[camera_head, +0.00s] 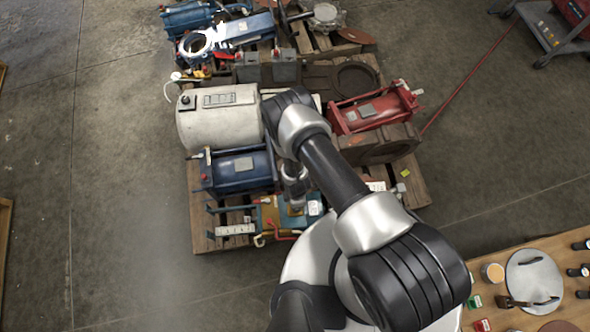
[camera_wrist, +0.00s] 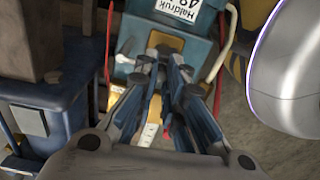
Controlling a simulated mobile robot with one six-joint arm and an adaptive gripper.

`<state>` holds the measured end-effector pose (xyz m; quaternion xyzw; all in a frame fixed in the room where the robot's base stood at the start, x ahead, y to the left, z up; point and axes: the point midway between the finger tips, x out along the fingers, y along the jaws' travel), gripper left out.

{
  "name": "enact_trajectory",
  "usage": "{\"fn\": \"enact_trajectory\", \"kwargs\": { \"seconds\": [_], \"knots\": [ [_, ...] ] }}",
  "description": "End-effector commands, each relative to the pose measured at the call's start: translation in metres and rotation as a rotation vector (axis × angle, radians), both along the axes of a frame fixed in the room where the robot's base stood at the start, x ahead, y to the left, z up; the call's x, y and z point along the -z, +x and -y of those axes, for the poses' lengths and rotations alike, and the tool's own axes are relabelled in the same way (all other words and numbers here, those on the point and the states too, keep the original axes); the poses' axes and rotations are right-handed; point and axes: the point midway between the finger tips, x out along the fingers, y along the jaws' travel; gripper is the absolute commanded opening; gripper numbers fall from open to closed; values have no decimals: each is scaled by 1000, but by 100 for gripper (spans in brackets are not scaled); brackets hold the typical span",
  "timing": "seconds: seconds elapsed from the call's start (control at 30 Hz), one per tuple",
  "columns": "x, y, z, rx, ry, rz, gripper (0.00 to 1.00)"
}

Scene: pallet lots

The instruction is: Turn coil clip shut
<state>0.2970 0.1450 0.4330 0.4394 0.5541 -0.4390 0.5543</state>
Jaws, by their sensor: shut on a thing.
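My gripper (camera_wrist: 166,68) points at the front of a teal-blue unit (camera_wrist: 130,28) that carries a white label reading "Haldruk". Its fingertips are close together on a small part at the unit's lower edge, which I take to be the coil clip. The fingers hide most of that part, so its angle cannot be told.
The wooden pallet (camera_head: 202,236) is crowded with a white tank (camera_head: 215,125), a blue cylinder unit (camera_head: 240,172) and a red one (camera_head: 372,110). In the wrist view a red cable (camera_wrist: 107,45) and a white hose (camera_wrist: 222,60) run close to the fingers. Floor left of the pallet is clear.

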Motion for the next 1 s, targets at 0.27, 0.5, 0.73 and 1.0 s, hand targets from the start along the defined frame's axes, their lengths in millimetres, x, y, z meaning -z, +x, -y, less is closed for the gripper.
{"fn": "enact_trajectory", "kwargs": {
  "seconds": [0.27, 0.5, 0.73, 1.0],
  "knots": [
    [1, -1, 2, -21, -2, -3, 0],
    [1, -1, 3, -18, -2, -3, 0],
    [0, -1, 2, -18, -2, -3, 21],
    [0, 0, 2, -20, 0, -1, 21]
  ]
}}
